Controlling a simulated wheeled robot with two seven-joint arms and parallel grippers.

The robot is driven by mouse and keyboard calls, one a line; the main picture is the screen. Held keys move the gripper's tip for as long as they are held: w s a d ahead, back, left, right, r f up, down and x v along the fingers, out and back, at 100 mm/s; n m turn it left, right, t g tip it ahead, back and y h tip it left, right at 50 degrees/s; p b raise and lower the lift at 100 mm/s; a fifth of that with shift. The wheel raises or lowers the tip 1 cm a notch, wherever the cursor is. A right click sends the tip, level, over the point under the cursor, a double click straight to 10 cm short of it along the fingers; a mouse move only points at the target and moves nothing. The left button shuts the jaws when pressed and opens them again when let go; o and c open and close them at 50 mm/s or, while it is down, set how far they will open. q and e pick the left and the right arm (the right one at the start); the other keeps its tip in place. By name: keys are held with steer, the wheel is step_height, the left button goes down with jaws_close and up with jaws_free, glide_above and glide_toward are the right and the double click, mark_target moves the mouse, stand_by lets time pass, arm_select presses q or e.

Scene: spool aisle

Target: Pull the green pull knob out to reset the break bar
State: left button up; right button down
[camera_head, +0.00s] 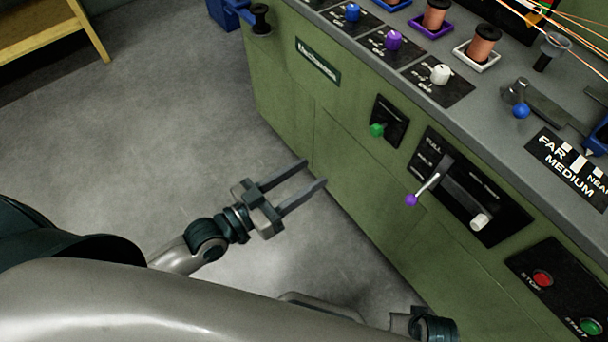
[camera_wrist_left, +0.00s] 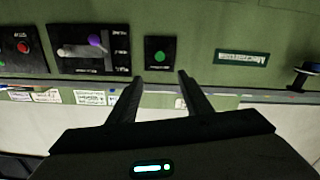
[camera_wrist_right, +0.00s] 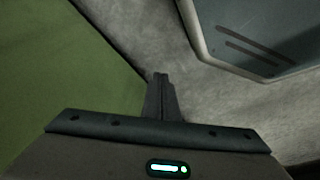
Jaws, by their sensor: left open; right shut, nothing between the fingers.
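The green pull knob (camera_head: 377,130) sits on a small black plate (camera_head: 391,119) on the green machine front. In the left wrist view the green knob (camera_wrist_left: 159,57) shows just beyond the fingertips, roughly between them. My left gripper (camera_head: 315,173) is open and empty, in front of the machine, below and left of the knob and apart from it. Its fingers also show in the left wrist view (camera_wrist_left: 160,76). My right gripper (camera_wrist_right: 160,76) is shut and empty, near a green panel and above the grey floor. The break bar cannot be made out.
A lever with a purple knob (camera_head: 411,200) and a white knob (camera_head: 480,222) are right of the green knob. Red stop (camera_head: 542,279) and green start (camera_head: 591,327) buttons sit lower right. Spools (camera_head: 436,16) stand on the worktop.

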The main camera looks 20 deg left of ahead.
steer(key=shift+w, duration=0.45)
